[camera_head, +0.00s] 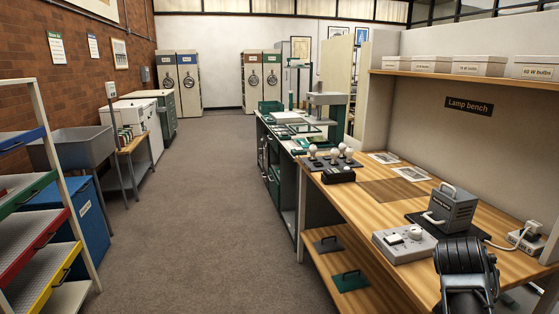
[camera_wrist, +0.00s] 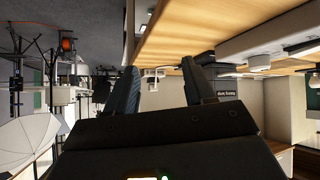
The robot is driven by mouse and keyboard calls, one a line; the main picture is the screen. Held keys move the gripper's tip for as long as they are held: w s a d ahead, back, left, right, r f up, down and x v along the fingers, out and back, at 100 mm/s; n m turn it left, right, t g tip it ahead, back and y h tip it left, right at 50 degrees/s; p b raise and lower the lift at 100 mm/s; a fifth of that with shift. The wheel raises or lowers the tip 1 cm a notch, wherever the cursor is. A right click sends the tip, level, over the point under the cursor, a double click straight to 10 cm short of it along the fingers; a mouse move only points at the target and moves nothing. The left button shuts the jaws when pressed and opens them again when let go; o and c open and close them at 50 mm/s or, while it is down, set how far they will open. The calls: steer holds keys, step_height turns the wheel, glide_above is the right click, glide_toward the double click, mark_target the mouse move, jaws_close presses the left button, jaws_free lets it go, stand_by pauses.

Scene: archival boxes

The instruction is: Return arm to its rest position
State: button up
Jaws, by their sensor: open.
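My gripper (camera_wrist: 160,68) shows in the wrist view with its two dark fingers spread apart. Nothing is between the fingers. In the head view a black ribbed part of my arm stands at the lower right, in front of the near end of the wooden lamp bench (camera_head: 378,230). I cannot make out the fingers in the head view. The wrist view looks turned over, with the wooden bench surface (camera_wrist: 215,30) along its top.
On the bench are a grey handled box (camera_head: 453,208), a grey switch box (camera_head: 404,243), a white socket unit (camera_head: 525,237) and a dark lamp holder (camera_head: 338,175). A shelf (camera_head: 470,77) with boxes hangs above. Coloured trays (camera_head: 40,245) stand left. The middle floor (camera_head: 205,200) is clear.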

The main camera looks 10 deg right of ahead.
steer(key=s+a+f+n+t+y+b, duration=0.1)
steer(key=s+a+f+n+t+y, duration=0.1)
steer(key=s+a+f+n+t, duration=0.45)
steer(key=s+a+f+n+t+y+b, duration=0.15)
steer(key=s+a+f+n, duration=0.25)
steer(key=s+a, duration=0.65)
steer(key=s+a+r+t+y, duration=0.1)
steer(key=s+a+r, duration=0.2)
steer(key=s, duration=0.4)
steer(key=s+a+r+n+t+y, duration=0.1)
steer(key=s+a+r+y, duration=0.1)
steer(key=s+a+r, duration=0.2)
steer(key=s+a+r+t+y+b, duration=0.1)
steer(key=s+a+r, duration=0.3)
steer(key=s, duration=0.7)
steer(key=shift+a+y, duration=0.65)
steer(key=shift+a, duration=0.05)
